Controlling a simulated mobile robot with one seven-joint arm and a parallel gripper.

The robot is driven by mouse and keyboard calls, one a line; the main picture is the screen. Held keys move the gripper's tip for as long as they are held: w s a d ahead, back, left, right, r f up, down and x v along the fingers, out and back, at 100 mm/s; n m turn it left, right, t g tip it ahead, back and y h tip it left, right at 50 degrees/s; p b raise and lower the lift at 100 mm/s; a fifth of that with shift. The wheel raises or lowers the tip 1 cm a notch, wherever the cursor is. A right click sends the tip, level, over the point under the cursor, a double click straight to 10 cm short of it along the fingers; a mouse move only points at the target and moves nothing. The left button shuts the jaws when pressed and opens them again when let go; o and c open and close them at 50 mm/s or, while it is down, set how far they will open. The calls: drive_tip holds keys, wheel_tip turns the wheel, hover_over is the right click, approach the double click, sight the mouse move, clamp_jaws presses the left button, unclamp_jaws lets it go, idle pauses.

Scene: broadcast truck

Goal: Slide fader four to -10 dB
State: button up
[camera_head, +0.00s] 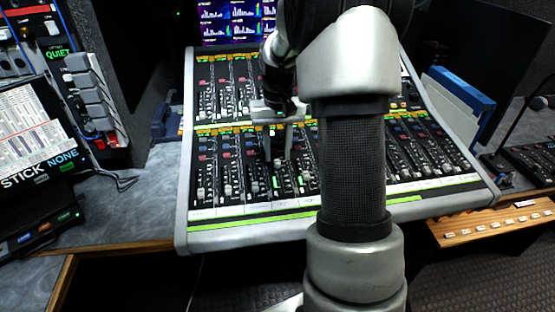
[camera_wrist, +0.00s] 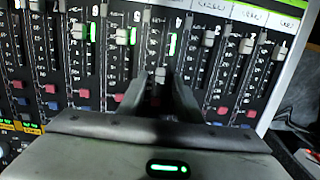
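The mixing console (camera_head: 240,212) fills the middle of the head view, with rows of vertical faders. My gripper (camera_head: 278,158) reaches down over its front fader bank. In the wrist view the console shows upside down, with the white label strip at the top. My gripper (camera_wrist: 161,77) is open there, one finger on each side of a grey fader cap (camera_wrist: 160,75). Small gaps seem to show between cap and fingers; contact is not clear. The marking above that slot looks like an upside-down 4. The cap's underside and slot end are hidden by my gripper.
Neighbouring fader caps stand close by, one to the left (camera_wrist: 122,36) and one to the right (camera_wrist: 209,38) in the wrist view. A blue-edged panel (camera_head: 461,100) stands at the console's right.

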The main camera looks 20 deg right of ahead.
sight(280, 177)
drive_tip(key=shift+f, duration=1.1)
clamp_jaws()
drive_tip(key=shift+s+a+f, duration=0.1)
drive_tip(key=shift+s+a, duration=0.2)
drive_tip(key=shift+s, duration=0.6)
drive_tip(key=shift+s+a+f, duration=0.1)
drive_tip(key=shift+s+a, duration=0.15)
drive_tip(key=shift+s, duration=0.65)
drive_tip(key=shift+w, duration=0.1)
unclamp_jaws()
wheel_tip(280, 177, up, 17)
drive_tip(key=p, duration=0.4)
drive_tip(key=shift+r, duration=0.2)
